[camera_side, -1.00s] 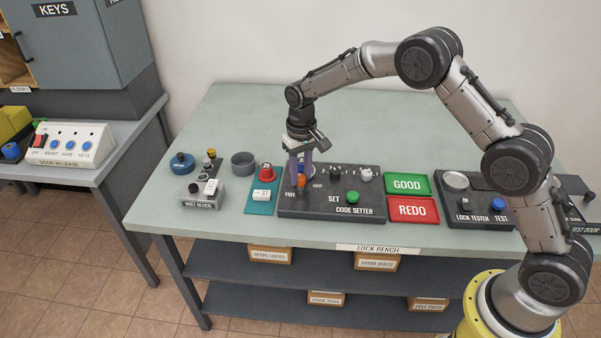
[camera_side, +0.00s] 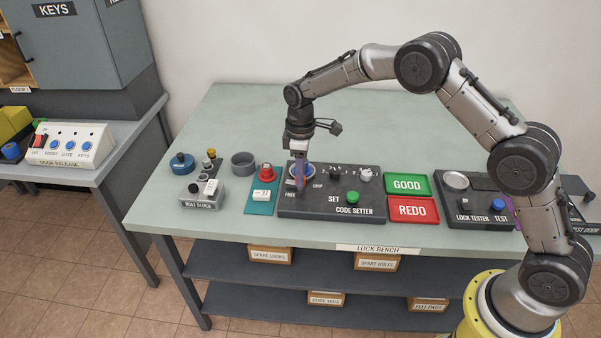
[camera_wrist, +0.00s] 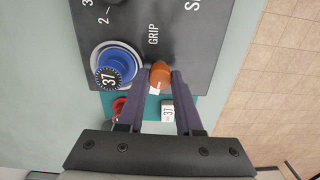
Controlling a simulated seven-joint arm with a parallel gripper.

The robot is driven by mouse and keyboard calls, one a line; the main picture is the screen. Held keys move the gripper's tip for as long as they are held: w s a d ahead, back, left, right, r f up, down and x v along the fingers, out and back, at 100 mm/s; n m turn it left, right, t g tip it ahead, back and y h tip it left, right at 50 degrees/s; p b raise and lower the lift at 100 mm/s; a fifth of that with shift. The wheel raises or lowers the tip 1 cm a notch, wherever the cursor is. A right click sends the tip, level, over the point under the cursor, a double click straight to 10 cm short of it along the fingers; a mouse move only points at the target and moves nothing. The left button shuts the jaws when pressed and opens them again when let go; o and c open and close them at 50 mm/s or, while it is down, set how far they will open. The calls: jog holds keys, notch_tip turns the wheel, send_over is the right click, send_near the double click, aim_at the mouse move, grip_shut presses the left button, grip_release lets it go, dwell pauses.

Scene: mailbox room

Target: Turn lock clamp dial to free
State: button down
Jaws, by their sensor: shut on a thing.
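The lock clamp dial is a small orange knob (camera_wrist: 161,74) on the dark code setter panel (camera_side: 315,203). In the wrist view it sits between the fingertips of my gripper (camera_wrist: 153,78), which is shut on it. Its white mark faces away from the word GRIP. In the side view my gripper (camera_side: 301,186) stands over the panel's left end, close to the word FREE, and hides most of the dial. A blue round lock (camera_wrist: 116,68) marked 37 sits in the round clamp beside the dial. The word FREE is not visible in the wrist view.
A teal tray (camera_side: 260,209) with a red lock (camera_side: 266,172) and a white tag (camera_side: 262,195) lies left of the panel. A green GOOD tray (camera_side: 407,184) and a red REDO tray (camera_side: 413,210) lie to the right.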

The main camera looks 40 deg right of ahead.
jog(key=shift+r+n, duration=0.1)
jog(key=shift+n, duration=0.9)
jog(key=c, duration=0.6)
grip_release()
notch_tip(320, 180, up, 14)
jog(key=shift+w+f, duration=0.1)
